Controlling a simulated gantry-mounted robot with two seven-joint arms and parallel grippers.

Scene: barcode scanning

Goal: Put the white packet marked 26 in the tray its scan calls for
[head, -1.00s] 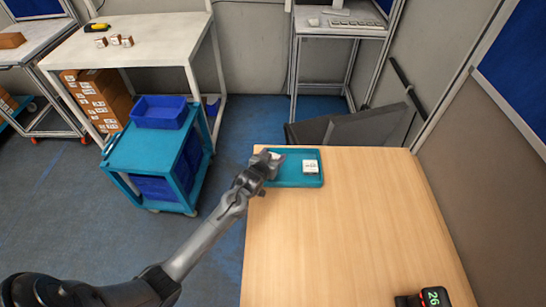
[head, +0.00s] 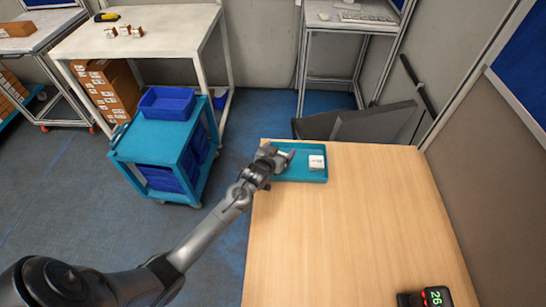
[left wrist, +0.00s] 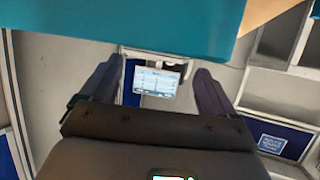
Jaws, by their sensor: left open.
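A teal tray (head: 300,179) lies at the far left corner of the wooden table. A small white packet (head: 317,162) with a dark mark sits in its right part; the mark is too small to read. My left gripper (head: 283,157) is open at the tray's left end and hides part of it. In the left wrist view its two dark fingers (left wrist: 158,90) stand apart with no packet visible between them, and the teal tray (left wrist: 140,25) fills the top. My right gripper is not in view.
A black device (head: 432,297) with a green 26 on its display lies at the table's front right. The middle of the table is clear. A blue bin (head: 166,104) stands on a teal cart to the left. Several small boxes (head: 124,31) sit on a white bench behind.

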